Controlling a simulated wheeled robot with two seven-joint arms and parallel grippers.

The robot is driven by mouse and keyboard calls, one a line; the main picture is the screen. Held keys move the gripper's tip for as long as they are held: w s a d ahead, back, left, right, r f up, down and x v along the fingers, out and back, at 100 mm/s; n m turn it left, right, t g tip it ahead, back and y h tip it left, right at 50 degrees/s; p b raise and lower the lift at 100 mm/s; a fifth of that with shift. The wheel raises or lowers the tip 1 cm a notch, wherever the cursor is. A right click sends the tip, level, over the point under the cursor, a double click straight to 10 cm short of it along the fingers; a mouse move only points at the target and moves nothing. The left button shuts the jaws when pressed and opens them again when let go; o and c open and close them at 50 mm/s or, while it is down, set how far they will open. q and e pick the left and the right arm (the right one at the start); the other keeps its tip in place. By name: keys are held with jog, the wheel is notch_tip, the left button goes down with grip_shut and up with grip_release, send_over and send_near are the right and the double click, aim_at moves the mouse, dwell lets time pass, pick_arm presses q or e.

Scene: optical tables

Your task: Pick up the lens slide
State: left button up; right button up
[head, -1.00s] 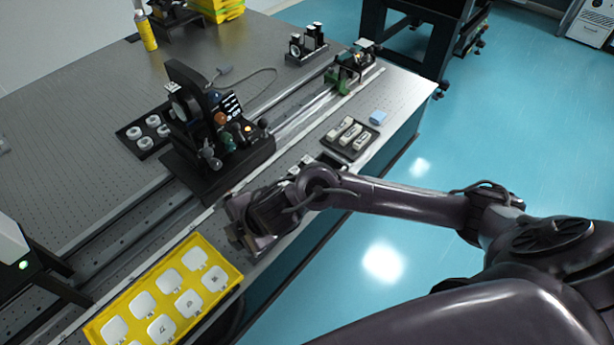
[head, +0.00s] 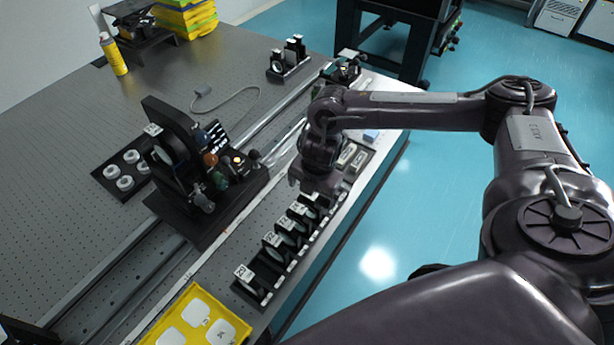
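Several black lens slides with white number labels stand upright in a row in a black rack (head: 240,291) along the table's front edge in the head view. My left gripper is out of view.
The black optical instrument (head: 185,160) stands on the rail left of the rack. A yellow tray (head: 180,308) with white pieces lies nearest. A small tray (head: 360,160) sits beyond my gripper, partly hidden by my arm. A black tray of white rings (head: 108,180) is further left.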

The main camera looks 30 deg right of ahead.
aim_at(311, 201)
notch_tip(311, 201, down, 2)
jog(key=shift+w+p, duration=0.1)
jog(key=shift+p, duration=0.3)
jog(key=f, duration=0.2)
jog(key=w+f+p, duration=0.1)
jog(key=f, duration=0.1)
jog(key=shift+d, duration=0.15)
jog(key=shift+f, duration=0.2)
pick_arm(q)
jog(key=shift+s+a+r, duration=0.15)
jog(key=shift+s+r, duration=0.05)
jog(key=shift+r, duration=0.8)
pick_arm(e)
jog(key=shift+c, duration=0.4)
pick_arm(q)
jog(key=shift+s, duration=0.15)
pick_arm(e)
jog(key=c, duration=1.4)
jog(key=shift+r, duration=0.1)
